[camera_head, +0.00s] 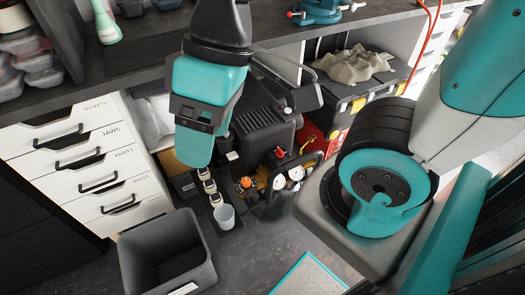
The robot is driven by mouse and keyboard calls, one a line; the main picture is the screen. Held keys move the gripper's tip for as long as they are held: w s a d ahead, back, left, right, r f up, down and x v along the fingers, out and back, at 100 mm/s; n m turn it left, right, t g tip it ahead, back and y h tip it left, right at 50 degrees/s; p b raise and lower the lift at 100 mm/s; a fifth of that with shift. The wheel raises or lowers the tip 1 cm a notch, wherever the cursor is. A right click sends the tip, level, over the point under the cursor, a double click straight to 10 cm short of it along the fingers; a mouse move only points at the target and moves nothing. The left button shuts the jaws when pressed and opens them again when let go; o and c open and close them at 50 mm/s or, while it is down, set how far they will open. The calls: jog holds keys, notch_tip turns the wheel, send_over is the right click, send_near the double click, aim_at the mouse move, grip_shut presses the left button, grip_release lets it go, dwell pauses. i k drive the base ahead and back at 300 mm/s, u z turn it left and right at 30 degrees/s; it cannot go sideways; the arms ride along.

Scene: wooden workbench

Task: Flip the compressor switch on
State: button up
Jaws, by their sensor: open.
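The compressor (265,135) is a black ribbed unit on the floor under the workbench, near the middle of the view. Its front has round white gauges (287,180), an orange knob (246,182) and a small red part (281,152) on top. I cannot tell which part is the switch or how it is set. My gripper (196,142), teal and dark grey, hangs to the left of the compressor and appears nearer to me. It is open, with nothing seen in it. The fingertips are not clearly seen. A dark bracket-like part crosses in front of the compressor's upper side.
A grey bin (168,255) stands on the floor at the front left. White drawers (85,165) are at left. A black toolbox (365,85) carries a beige crumpled cloth. The workbench top (150,50) runs above.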

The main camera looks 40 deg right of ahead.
aim_at(280, 153)
jog(key=u, duration=2.1)
jog(key=k, duration=0.95)
jog(key=z, duration=1.5)
jog(key=i, duration=0.5)
jog(key=z, duration=0.1)
